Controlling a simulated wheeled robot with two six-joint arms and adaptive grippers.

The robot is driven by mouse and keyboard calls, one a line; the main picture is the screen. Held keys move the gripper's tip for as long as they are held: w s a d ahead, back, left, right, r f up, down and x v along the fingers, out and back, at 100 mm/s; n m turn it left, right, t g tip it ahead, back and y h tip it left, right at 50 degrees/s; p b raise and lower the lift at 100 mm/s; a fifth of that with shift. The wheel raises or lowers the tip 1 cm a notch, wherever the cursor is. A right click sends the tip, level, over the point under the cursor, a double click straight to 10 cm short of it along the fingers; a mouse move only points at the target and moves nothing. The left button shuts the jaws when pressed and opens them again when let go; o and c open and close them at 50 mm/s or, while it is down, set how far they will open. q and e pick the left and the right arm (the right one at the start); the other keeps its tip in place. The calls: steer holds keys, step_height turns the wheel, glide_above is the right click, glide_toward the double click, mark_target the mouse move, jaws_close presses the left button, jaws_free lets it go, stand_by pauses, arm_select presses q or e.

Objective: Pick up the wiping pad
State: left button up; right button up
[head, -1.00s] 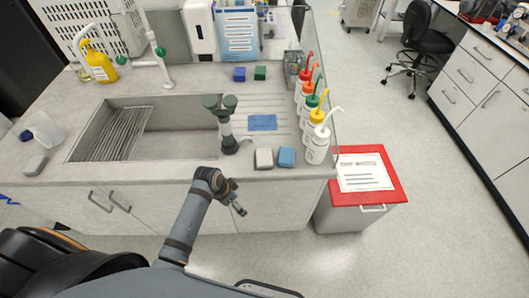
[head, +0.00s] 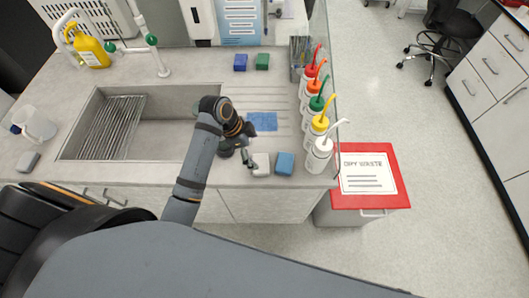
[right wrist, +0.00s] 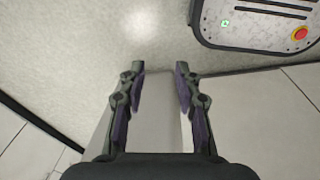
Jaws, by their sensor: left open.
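Several small block-shaped pads lie on the sink counter, and I cannot tell which is the wiping pad. A whitish pad (head: 261,165) and a blue pad (head: 285,164) lie side by side near the front edge. A flat blue cloth (head: 263,121) lies behind them on the ribbed drainboard. My left gripper (head: 249,161) is open, close by the left side of the whitish pad; whether it touches it is unclear. My right gripper (right wrist: 160,68) is open and empty, seen in the right wrist view.
Several wash bottles (head: 319,150) stand in a row right of the pads. The sink (head: 75,140) lies to the left. A grey pad (head: 28,162) lies far left; blue (head: 240,62) and green (head: 262,61) blocks lie behind. A red-lidded bin (head: 366,158) stands right.

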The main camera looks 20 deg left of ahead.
mark_target(262, 163)
arm_select(q)
steer(key=shift+f, duration=0.15)
steer(key=shift+s+d+f, duration=0.4)
steer(key=shift+s+f, duration=0.15)
steer(key=shift+f, duration=0.1)
steer(key=shift+w+d+f+p, duration=0.1)
steer(key=shift+w+f+p, duration=0.05)
steer(key=shift+f+p, duration=0.35)
steer(key=x, duration=0.2)
steer(key=p+x, duration=0.1)
steer(key=x, duration=0.1)
steer(key=shift+w+a, duration=0.2)
steer(key=shift+w, duration=0.05)
steer(key=shift+f, duration=0.25)
steer(key=shift+s, duration=0.1)
steer(key=shift+c, duration=1.1)
steer(key=c, duration=0.6)
arm_select(e)
steer(key=shift+s+d+r, duration=0.25)
steer(key=shift+s+r, duration=0.8)
steer(key=shift+s, duration=0.1)
